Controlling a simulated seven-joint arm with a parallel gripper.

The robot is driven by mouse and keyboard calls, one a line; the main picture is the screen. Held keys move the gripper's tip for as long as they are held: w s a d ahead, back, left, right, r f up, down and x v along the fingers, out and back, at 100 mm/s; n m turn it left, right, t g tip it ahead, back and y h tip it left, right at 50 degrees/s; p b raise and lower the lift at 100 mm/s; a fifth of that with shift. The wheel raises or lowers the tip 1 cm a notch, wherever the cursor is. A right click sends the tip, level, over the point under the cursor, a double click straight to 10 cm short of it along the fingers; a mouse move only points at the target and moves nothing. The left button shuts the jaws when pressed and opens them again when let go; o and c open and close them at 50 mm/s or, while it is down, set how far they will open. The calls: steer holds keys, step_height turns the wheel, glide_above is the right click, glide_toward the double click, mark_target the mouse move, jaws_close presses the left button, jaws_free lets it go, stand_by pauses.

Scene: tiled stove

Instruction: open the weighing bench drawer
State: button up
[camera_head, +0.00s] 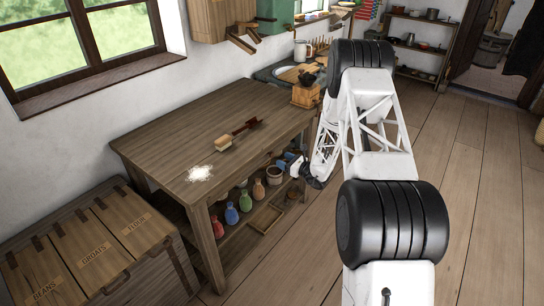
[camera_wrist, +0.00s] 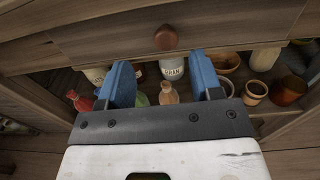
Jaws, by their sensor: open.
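The weighing bench (camera_head: 170,135) is a dark wooden table by the wall, with a brush and a white powder patch on its top. Its drawer front (camera_wrist: 230,30) shows in the wrist view as a wooden panel with a round reddish-brown knob (camera_wrist: 165,38). The drawer looks shut. My gripper (camera_wrist: 160,60) is open, with its two blue fingers apart and nothing between them. The knob is just ahead of the fingertips, roughly centred between them, and seems apart from them. In the head view my gripper (camera_head: 291,163) is at the bench's front, partly hidden by my arm.
Below the drawer, a shelf holds several coloured bottles (camera_head: 232,213), pots (camera_wrist: 255,93) and a wooden tray (camera_head: 265,217). Labelled bins (camera_head: 90,245) are at the left. Floor (camera_head: 490,200) at the right is clear.

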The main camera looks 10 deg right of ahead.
mark_target(273, 156)
steer(key=shift+w+d+f, duration=0.15)
steer(key=shift+d+f, duration=0.05)
steer(key=shift+f, duration=0.3)
steer(key=shift+w+a, duration=0.1)
steer(key=shift+x, duration=3.75)
jaws_close()
